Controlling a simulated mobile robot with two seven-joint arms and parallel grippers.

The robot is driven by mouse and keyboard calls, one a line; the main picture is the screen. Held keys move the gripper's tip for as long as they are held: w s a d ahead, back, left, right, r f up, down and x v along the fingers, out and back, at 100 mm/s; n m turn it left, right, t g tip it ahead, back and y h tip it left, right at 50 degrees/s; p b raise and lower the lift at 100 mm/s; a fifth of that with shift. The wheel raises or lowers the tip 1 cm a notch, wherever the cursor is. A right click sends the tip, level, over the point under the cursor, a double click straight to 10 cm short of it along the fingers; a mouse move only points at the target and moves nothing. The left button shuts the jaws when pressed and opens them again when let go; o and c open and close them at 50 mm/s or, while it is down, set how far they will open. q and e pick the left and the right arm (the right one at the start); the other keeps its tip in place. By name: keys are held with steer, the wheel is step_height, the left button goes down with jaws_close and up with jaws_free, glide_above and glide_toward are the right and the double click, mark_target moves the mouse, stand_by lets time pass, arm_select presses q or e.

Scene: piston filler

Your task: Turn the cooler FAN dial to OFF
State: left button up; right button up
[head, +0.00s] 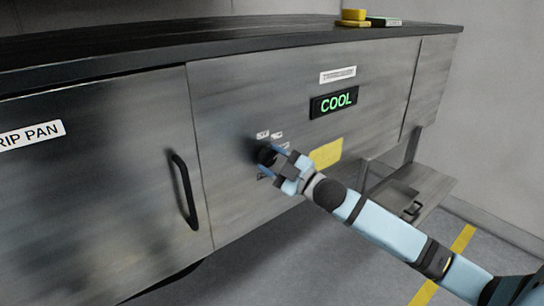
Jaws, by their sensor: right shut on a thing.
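The FAN dial (265,155) is a small dark knob on the front of the grey metal cooler cabinet (240,100). My right gripper (273,161) reaches in from the lower right and is shut on the dial. Small white labels (263,134) sit around the dial, too small to read; the gripper partly covers the area. I cannot tell which setting the dial points to. A display (334,103) above and to the right reads COOL in green. My left gripper is not in view.
A drip pan door (100,180) with a black handle (184,191) is left of the dial. A yellow label (326,153) is right of it. Yellow and green items (366,20) lie on the dark top. An open metal shelf (425,186) juts out at lower right.

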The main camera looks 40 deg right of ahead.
steer(key=n, duration=0.1)
steer(key=n+g+p, duration=0.1)
steer(key=n, duration=0.1)
steer(key=n+p, duration=0.1)
steer(key=shift+r+g, duration=0.25)
steer(key=shift+g, duration=0.05)
steer(key=n+g+p, duration=0.1)
steer(key=n+p, duration=0.1)
steer(key=n, duration=0.1)
steer(key=shift+r+y+p, duration=0.1)
steer(key=shift+y+p, duration=0.2)
steer(key=n+g+p, duration=0.1)
steer(key=n+p, duration=0.2)
steer(key=shift+n+p, duration=0.5)
steer(key=shift+p, duration=0.05)
steer(key=shift+n+g+h+p, duration=0.3)
steer(key=shift+g+h+p, duration=0.1)
steer(key=shift+h, duration=0.1)
steer(key=shift+f, duration=0.2)
